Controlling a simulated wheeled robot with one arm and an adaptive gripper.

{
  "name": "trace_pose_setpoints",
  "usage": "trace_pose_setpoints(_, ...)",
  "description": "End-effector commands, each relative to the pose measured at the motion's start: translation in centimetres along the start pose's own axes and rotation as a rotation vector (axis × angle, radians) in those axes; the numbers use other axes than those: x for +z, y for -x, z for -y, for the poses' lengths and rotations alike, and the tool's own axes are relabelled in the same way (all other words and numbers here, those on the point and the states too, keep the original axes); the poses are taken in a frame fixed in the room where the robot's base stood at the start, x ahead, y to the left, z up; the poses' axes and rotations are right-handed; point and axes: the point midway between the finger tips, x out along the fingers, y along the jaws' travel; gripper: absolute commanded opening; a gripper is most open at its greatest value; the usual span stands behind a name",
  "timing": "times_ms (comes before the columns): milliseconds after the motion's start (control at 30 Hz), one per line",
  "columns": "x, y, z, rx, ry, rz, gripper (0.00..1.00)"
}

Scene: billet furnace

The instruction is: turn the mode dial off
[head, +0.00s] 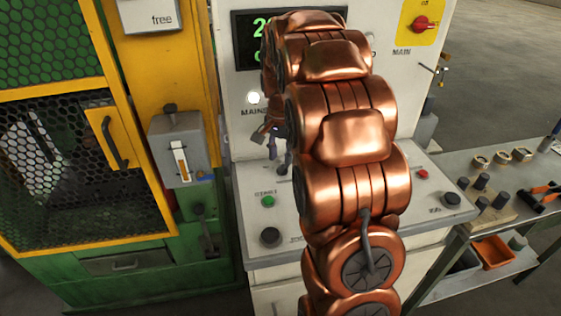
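My copper arm rises in front of the white control cabinet (243,196) and covers its middle. My gripper (272,148) shows only in part, at the left edge of the arm, above the sloping panel and below a lit white lamp (254,98). Its fingers are small and dark, and I cannot tell whether they are open or shut. I cannot identify the mode dial for certain. A black round knob (270,237) sits at the panel's left and another black knob (451,199) at its right; their labels are too small to read.
A green button (268,202) and a red button (422,174) are on the panel. A red MAIN switch (422,24) is on a yellow plate above. A yellow-green meshed furnace cabinet (120,185) stands left; a grey bench (520,195) with parts stands right.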

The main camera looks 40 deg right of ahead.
Motion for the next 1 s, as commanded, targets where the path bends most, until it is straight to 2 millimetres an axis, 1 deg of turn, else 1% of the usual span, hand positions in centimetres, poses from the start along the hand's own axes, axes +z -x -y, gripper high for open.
trace_pose_setpoints(200, 0.1, -2.3, 0.0, 0.001, 0.001, 0.001, 0.39)
trace_pose_setpoints(300, 0.1, -2.9, -0.1, 0.002, 0.001, 0.002, 0.39)
trace_pose_setpoints(633, 0.0, -3.3, 0.0, -0.001, 0.001, -0.001, 0.39)
trace_pose_setpoints(667, 0.0, -3.3, 0.0, 0.0, 0.001, -0.001, 0.36)
trace_pose_setpoints(1000, 0.0, -3.3, 0.0, 0.0, 0.001, 0.0, 0.01)
